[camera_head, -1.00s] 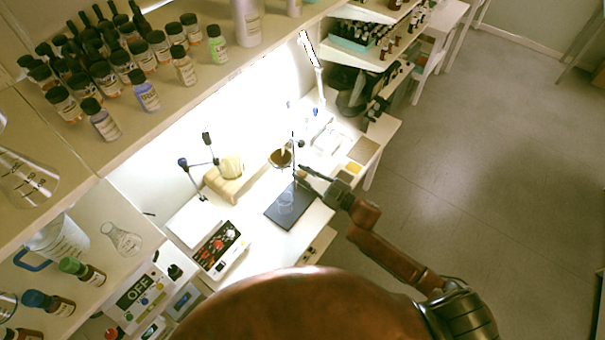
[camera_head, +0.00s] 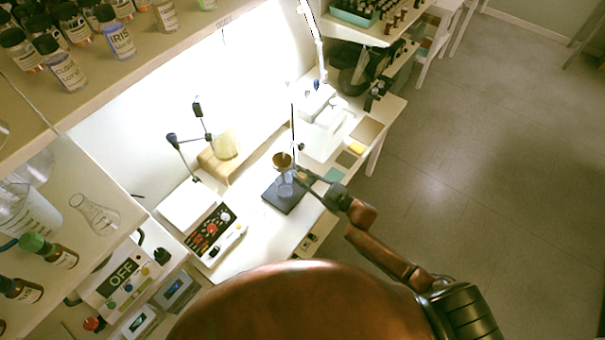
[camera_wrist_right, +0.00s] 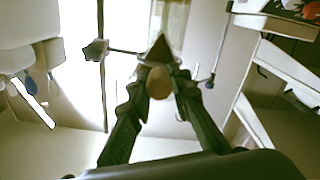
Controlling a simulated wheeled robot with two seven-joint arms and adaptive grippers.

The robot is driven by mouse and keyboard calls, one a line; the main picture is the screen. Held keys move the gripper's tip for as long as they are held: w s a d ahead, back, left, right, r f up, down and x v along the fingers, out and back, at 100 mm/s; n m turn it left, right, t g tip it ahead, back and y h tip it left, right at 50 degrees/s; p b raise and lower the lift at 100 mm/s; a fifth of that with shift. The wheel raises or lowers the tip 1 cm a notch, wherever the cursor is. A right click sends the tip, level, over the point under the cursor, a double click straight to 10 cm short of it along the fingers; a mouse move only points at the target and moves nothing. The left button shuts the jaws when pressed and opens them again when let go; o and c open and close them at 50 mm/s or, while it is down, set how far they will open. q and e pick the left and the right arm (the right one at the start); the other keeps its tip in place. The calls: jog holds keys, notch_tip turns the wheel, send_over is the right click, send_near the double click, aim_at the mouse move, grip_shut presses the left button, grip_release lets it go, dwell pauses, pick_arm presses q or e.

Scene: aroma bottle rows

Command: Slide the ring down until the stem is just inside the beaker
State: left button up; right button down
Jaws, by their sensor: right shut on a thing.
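A dark stand base (camera_head: 279,203) with a thin upright rod (camera_head: 292,125) is on the white bench. A brown, filled funnel (camera_head: 282,160) sits in the ring above a clear beaker (camera_head: 286,189) on the base. The stem is too small to make out, so I cannot tell whether it is inside the beaker. My right gripper (camera_head: 302,172) is beside the funnel, to its right. In the right wrist view, my right gripper (camera_wrist_right: 160,88) is shut on a tan rounded knob (camera_wrist_right: 160,80); a dark cone shows just beyond it. My left gripper is not in view.
A wooden block (camera_head: 214,168) and a dark jointed stand (camera_head: 183,150) are left of the rod. A control box (camera_head: 212,233) with red knobs is at the front left. A shelf (camera_head: 150,65) with bottles is at upper left. The floor at right is clear.

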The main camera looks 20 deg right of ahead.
dwell(0.3)
jog(key=c, duration=1.8)
grip_release()
jog(key=shift+o, duration=0.2)
jog(key=v, duration=1.2)
jog(key=shift+d+f, duration=0.1)
